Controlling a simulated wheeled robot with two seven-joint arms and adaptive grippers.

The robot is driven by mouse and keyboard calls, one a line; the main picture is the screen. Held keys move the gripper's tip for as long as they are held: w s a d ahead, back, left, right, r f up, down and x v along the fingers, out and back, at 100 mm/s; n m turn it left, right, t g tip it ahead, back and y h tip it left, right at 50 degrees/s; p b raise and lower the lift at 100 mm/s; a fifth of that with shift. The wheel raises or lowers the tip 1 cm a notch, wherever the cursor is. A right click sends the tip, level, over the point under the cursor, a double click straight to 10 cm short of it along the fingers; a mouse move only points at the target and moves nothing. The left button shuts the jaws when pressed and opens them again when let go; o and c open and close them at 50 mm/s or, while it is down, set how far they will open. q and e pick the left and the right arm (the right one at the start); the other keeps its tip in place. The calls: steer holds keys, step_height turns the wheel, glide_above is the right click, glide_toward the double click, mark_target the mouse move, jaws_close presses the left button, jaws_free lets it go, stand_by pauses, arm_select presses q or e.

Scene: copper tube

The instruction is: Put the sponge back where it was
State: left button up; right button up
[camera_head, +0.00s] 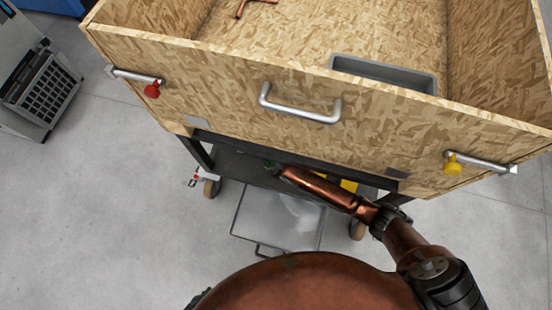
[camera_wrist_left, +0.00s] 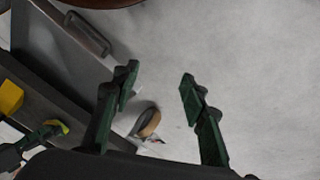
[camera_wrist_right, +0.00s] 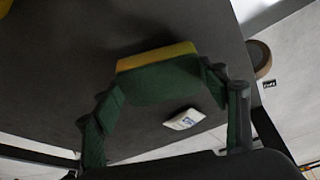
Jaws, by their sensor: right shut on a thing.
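The sponge (camera_wrist_right: 157,80), green with a yellow layer, sits between the fingertips of my right gripper (camera_wrist_right: 160,88) in the right wrist view. That gripper is shut on it, over the dark lower shelf (camera_wrist_right: 60,60) of the cart. I cannot tell whether the sponge touches the shelf. In the head view my right arm reaches under the wooden box, and its green gripper (camera_head: 272,168) is partly in shadow. The left wrist view shows my left gripper (camera_wrist_left: 157,88) open and empty above the floor, with the right gripper (camera_wrist_left: 38,138) at the left edge.
A small white labelled item (camera_wrist_right: 184,119) lies near the sponge. A yellow object (camera_head: 349,185) is on the lower shelf. The wooden box (camera_head: 220,85) overhangs it, with a grey bin (camera_head: 432,82) inside. A grey panel with a handle (camera_head: 275,222) and a caster (camera_wrist_left: 150,123) are low down.

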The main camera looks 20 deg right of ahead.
steer(key=shift+f, duration=0.55)
steer(key=shift+b, duration=0.3)
arm_select(q)
steer(key=shift+w+d+f+t, duration=0.5)
steer(key=shift+w+d+f, duration=0.05)
steer(key=shift+w+f, duration=0.2)
arm_select(e)
steer(key=shift+r, duration=0.1)
steer(key=shift+f, duration=0.2)
steer(key=o, duration=1.6)
steer(key=shift+c, duration=0.2)
